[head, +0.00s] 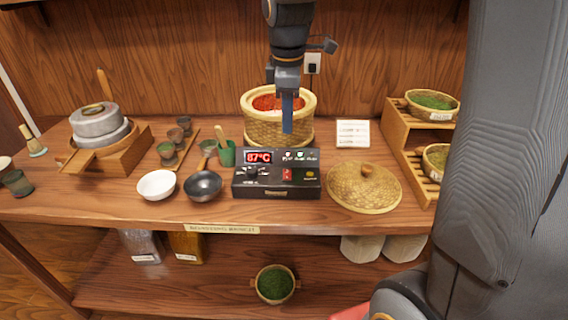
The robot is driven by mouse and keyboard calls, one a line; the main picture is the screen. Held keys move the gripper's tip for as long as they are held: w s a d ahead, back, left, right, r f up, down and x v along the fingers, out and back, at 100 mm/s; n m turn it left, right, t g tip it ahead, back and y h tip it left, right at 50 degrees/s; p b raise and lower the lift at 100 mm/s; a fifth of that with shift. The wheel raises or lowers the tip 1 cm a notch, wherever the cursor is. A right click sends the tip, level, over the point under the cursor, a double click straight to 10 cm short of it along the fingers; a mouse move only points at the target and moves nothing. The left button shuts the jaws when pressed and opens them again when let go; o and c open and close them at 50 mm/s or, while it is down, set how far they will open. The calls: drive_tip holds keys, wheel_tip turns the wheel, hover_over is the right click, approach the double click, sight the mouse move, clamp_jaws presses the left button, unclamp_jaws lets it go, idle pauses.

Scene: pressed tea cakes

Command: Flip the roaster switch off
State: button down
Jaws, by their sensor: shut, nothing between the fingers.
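The roaster control box (277,180) is black and sits near the front middle of the bench. Its red display reads 87°C. A red switch (287,174) is on its front panel, with small indicator lights above it; I cannot tell the switch's position. A woven roaster basket (279,132) with a glowing red inside stands behind the box. My gripper (288,130) points down, shut and empty, in front of the basket and above the back of the box. It appears apart from the switch.
A woven lid (364,188) lies right of the box. A black bowl (202,186) and white bowl (157,185) sit left of it. A green cup (227,155) stands close behind on the left. A wooden rack (399,140) with baskets is at right. A stone mill (99,124) is far left.

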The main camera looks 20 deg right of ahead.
sight(287, 171)
drive_tip(key=f+p, duration=0.1)
drive_tip(key=f, duration=0.3)
drive_tip(key=w+f+p, duration=0.1)
drive_tip(key=f, duration=0.4)
drive_tip(key=f+p, duration=0.1)
drive_tip(key=f, duration=0.4)
drive_tip(key=shift+w+d, duration=0.2)
drive_tip(key=shift+w, duration=0.1)
drive_tip(key=shift+r, duration=0.1)
